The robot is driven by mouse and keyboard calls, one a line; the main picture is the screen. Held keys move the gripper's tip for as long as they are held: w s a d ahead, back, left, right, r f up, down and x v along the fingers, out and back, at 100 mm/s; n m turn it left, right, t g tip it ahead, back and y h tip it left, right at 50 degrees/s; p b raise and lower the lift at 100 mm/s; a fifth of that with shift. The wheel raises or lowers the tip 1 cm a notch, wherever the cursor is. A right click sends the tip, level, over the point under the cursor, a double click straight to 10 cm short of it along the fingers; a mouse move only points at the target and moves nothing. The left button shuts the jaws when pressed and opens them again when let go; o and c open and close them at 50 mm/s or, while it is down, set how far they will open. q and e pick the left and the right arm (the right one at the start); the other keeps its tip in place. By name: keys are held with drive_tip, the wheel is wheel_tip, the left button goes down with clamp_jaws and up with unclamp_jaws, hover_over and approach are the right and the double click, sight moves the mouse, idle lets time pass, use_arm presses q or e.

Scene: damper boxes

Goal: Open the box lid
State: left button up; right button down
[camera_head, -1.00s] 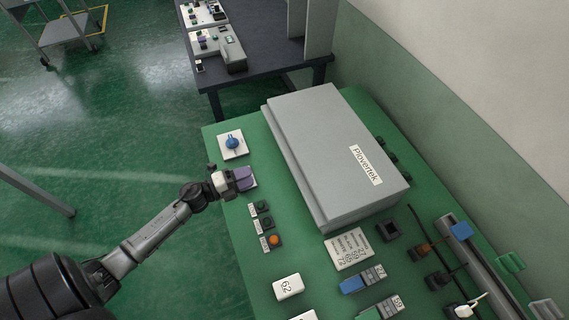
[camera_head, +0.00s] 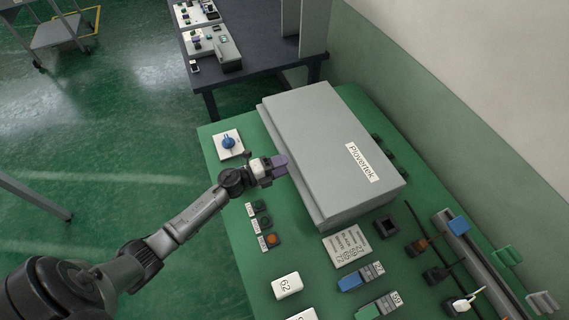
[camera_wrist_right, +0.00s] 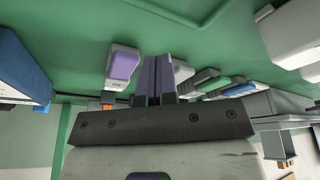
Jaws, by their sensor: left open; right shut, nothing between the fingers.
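The grey box (camera_head: 325,140) lies on the green board with its lid (camera_head: 318,125) closed. A white label reading "Plovertek" (camera_head: 361,162) is on the lid. My left gripper (camera_head: 281,164), with purple fingers, is open at the left long side of the box, close to the lid's edge. Whether it touches the box cannot be told. My right gripper (camera_wrist_right: 157,78) shows in the right wrist view, its purple fingers together and empty. It is outside the head view.
A blue knob (camera_head: 228,142) on a white plate and an orange button (camera_head: 272,240) are left of the box. A printed plate (camera_head: 347,246), blue and green connectors and plugs lie in front. A dark table (camera_head: 255,66) stands behind.

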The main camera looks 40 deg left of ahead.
use_arm(q)
drive_tip(key=shift+w+d, duration=0.25)
drive_tip(key=shift+w, duration=0.3)
clamp_jaws()
